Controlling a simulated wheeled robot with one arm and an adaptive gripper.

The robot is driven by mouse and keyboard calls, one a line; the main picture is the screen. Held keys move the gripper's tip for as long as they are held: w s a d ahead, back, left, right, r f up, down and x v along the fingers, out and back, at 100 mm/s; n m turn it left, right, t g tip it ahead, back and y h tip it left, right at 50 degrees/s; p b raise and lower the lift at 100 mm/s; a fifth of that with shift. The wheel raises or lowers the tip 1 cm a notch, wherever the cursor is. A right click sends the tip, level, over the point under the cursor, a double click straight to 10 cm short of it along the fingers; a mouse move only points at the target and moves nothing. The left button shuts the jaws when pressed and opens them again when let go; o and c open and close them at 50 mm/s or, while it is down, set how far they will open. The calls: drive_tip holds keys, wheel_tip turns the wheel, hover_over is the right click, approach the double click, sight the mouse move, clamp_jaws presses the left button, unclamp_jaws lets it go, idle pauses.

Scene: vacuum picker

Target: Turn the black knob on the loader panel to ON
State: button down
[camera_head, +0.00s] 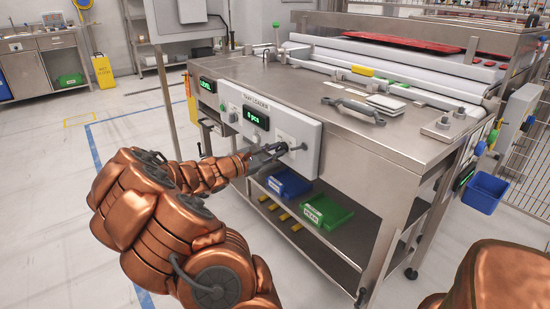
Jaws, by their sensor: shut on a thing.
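The loader panel (262,103) is a light grey box on the front of the steel machine, with a green-lit display (256,117) reading "0 pcs". My copper arm reaches in from the lower left, and my gripper (284,148) is at the panel's lower right part. My gripper is shut on the black knob (301,147), which is small and partly hidden by the fingers. I cannot read the knob's pointing direction or its labels at this size.
A second green display (207,85) sits left of the panel. A blue bin (288,184) and a green bin (326,211) stand on the shelf below. A handled tool (353,109) lies on the steel top. Open floor lies at the left.

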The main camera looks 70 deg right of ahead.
drive_tip(key=shift+m+b, duration=0.4)
drive_tip(key=shift+m, duration=0.3)
drive_tip(key=c, duration=1.1)
unclamp_jaws()
drive_tip(key=shift+v, duration=6)
